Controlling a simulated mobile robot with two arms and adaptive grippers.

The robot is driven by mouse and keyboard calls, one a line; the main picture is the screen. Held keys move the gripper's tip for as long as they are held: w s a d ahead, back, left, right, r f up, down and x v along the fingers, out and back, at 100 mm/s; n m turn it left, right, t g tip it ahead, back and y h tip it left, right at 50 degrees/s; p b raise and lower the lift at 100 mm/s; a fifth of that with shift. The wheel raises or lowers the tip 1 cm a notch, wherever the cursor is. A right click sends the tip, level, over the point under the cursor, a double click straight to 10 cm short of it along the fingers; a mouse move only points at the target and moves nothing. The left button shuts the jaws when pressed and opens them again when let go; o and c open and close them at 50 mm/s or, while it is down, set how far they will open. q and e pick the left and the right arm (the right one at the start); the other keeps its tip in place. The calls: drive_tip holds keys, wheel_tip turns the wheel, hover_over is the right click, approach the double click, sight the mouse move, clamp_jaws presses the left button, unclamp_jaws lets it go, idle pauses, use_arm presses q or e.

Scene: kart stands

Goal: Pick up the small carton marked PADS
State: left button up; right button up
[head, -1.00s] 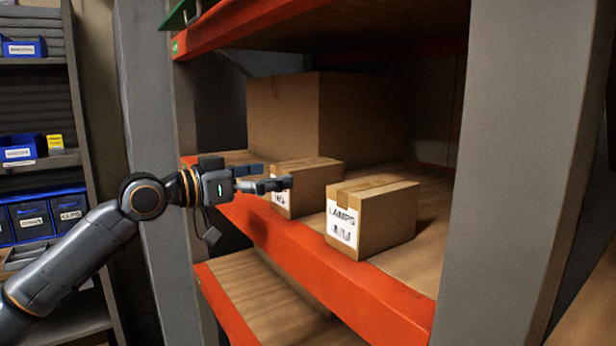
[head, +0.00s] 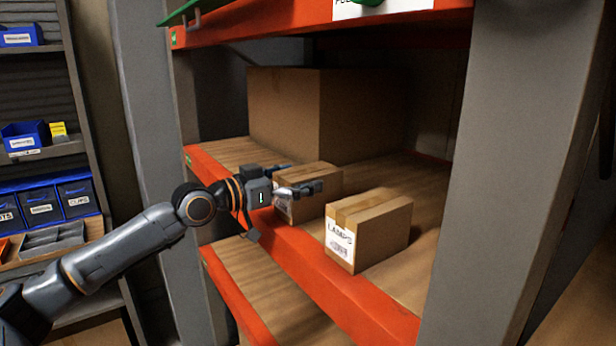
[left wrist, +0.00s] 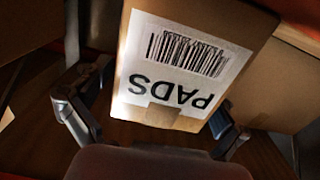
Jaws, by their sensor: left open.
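The small carton marked PADS (head: 312,207) stands on the rack's middle shelf (head: 390,278), left of the LAMPS carton (head: 383,236). In the left wrist view the PADS carton (left wrist: 180,62) fills the middle, its white label upside down to me. My left gripper (head: 303,178) is open at the carton, with one finger on each side of it in the left wrist view (left wrist: 165,110). The fingers and hand hide part of the carton in the head view. I cannot tell whether either finger touches it. My right gripper is not in view.
A large plain carton (head: 285,115) stands behind the PADS carton. The upper shelf's orange beam (head: 250,30) runs above, and a grey post (head: 500,170) stands at right. Blue bins (head: 75,198) sit on a rack at left.

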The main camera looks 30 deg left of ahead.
use_arm(q)
drive_tip(key=shift+p+x, duration=0.45)
drive_tip(key=shift+x, duration=0.4)
drive_tip(key=shift+w, duration=0.15)
drive_tip(key=c, duration=1.6)
drive_tip(key=shift+c, duration=0.3)
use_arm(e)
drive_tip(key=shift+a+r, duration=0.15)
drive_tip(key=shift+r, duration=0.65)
